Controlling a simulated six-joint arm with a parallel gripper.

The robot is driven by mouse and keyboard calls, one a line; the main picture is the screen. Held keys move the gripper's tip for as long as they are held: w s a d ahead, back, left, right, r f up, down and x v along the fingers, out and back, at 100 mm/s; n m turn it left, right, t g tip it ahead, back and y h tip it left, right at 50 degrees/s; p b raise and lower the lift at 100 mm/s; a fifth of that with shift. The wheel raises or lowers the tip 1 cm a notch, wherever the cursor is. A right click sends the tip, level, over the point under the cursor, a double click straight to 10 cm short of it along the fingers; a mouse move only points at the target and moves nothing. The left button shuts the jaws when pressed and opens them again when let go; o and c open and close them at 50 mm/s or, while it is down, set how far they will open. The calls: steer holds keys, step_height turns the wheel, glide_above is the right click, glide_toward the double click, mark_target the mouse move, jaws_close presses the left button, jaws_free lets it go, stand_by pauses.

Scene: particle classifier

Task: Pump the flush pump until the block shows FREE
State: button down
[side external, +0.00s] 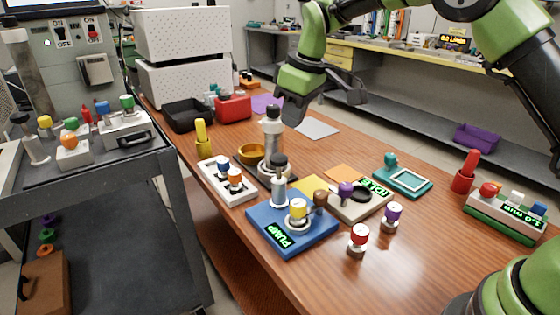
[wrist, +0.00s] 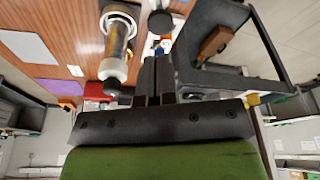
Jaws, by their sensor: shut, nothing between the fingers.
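The blue block (side external: 262,232) sits on the wooden table, and its green display (side external: 281,236) reads PUMP. A metal plunger (side external: 279,190) with a black knob stands upright on it, beside a yellow-topped knob (side external: 298,211). My gripper (side external: 292,112) is in the air behind the block, apart from the plunger, close to a tall metal cylinder (side external: 272,135) with a dark cap. In the wrist view its dark fingers (wrist: 154,85) are together with nothing between them. A black round knob (wrist: 160,22) shows beyond the fingertips; I cannot tell which piece it belongs to.
A beige block (side external: 372,207) reading IDLE stands right of the blue block. A teal frame (side external: 403,181) lies farther right.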

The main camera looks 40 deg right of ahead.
stand_by(0.3)
steer(key=shift+x, duration=3.5)
steer(key=shift+f, duration=1.65)
steer(key=s, duration=0.1)
steer(key=s+d+r, duration=0.1)
steer(key=shift+s+d, duration=0.15)
steer(key=shift+s, duration=0.25)
step_height(320, 180, up, 10)
glide_above(284, 158)
steer(key=s+d, duration=0.3)
steer(key=s, duration=0.2)
steer(key=shift+w+a+f, duration=0.15)
steer(key=shift+a, duration=0.05)
